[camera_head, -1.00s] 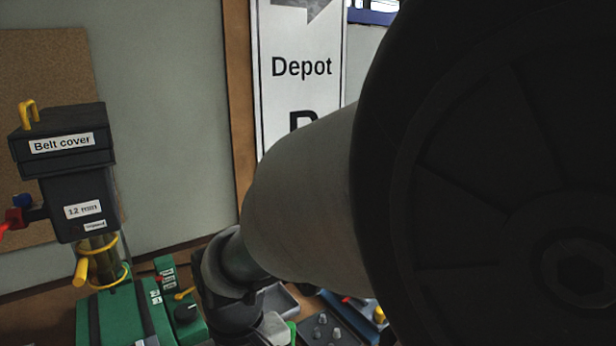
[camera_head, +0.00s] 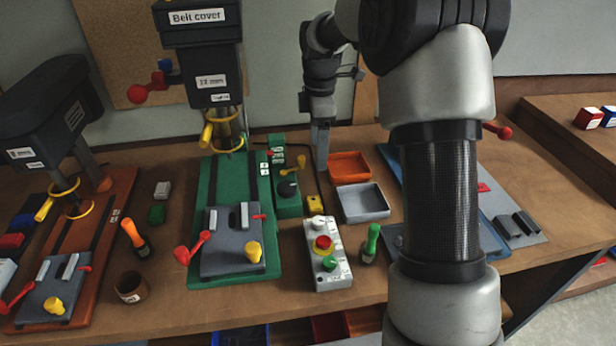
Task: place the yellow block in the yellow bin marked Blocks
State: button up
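A small yellow block-like piece (camera_head: 314,203) lies on the bench between the green drill press base and the grey tray. It is too small to tell for sure that it is the yellow block. My gripper (camera_head: 321,160) points down above the back of the bench, left of the orange tray and, in the picture, above the yellow piece. Its fingers are small and seen edge-on, so I cannot tell whether they are open or hold anything. No yellow bin marked Blocks can be made out.
An orange tray (camera_head: 349,166) and a grey tray (camera_head: 363,215) stand right of my gripper. A control box (camera_head: 328,270) with red and green buttons is in front. The green drill press (camera_head: 235,270) stands to the left. My arm hides part of a blue board (camera_head: 490,225).

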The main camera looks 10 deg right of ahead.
send_over(314, 203)
jog(key=shift+n, duration=0.3)
jog(key=f, duration=1.3)
jog(key=shift+d, duration=0.35)
jog(key=shift+a+f+p, duration=0.15)
jog(key=shift+f+p, duration=0.15)
jog(key=shift+f, duration=1.05)
jog(key=shift+a+f+p, duration=0.15)
jog(key=shift+f+p, duration=0.15)
jog(key=shift+f, duration=1.05)
jog(key=c, duration=1.3)
jog(key=shift+r, duration=0.15)
notch_tip(314, 203, up, 10)
jog(key=s+m, duration=0.4)
jog(key=m, duration=0.1)
jog(key=s+f+m, duration=0.1)
jog(key=s+m, duration=0.3)
jog(key=m, duration=0.1)
jog(key=s+m, duration=0.4)
jog(key=m, duration=0.2)
jog(key=shift+s+f, duration=0.1)
jog(key=shift+f, duration=0.05)
jog(key=shift+s+d+f+m, duration=0.1)
jog(key=shift+s+m, duration=0.6)
jog(key=shift+m, duration=0.4)
